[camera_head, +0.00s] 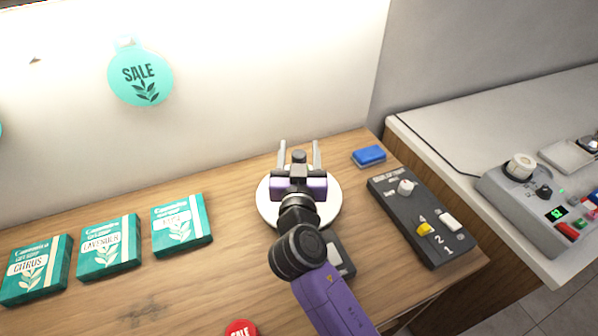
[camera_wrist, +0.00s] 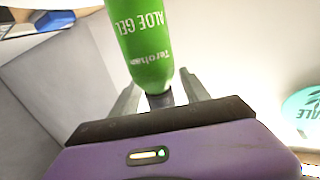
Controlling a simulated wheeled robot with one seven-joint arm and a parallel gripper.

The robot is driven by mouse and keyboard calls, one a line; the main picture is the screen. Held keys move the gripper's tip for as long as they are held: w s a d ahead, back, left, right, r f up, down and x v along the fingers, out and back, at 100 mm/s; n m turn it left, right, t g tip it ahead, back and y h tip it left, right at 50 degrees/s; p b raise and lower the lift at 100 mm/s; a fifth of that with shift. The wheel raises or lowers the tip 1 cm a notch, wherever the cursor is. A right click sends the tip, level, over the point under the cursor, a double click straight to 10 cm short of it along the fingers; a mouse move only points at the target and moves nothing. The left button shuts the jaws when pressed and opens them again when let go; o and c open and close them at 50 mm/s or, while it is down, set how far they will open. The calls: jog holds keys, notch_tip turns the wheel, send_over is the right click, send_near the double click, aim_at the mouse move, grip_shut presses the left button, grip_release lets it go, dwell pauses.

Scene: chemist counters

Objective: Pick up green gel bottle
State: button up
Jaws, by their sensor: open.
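The green gel bottle (camera_wrist: 150,50), labelled "ALOE GEL", shows in the wrist view at the top, upside down in the picture. Its narrow dark neck or cap (camera_wrist: 160,99) points toward my gripper (camera_wrist: 160,88). The two grey fingers are apart, one on each side of the bottle's dark end; contact cannot be told. In the head view my gripper (camera_head: 299,148) is open over the far side of a white round plate (camera_head: 266,208).
Three teal boxes (camera_head: 109,247) stand in a row at left. A blue block (camera_head: 369,156) and a dark control panel (camera_head: 420,218) lie to the right. The pale back wall carries a teal sale sign (camera_head: 140,75).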

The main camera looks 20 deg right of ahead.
jog(key=shift+w, duration=0.2)
grip_shut()
dwell(1.3)
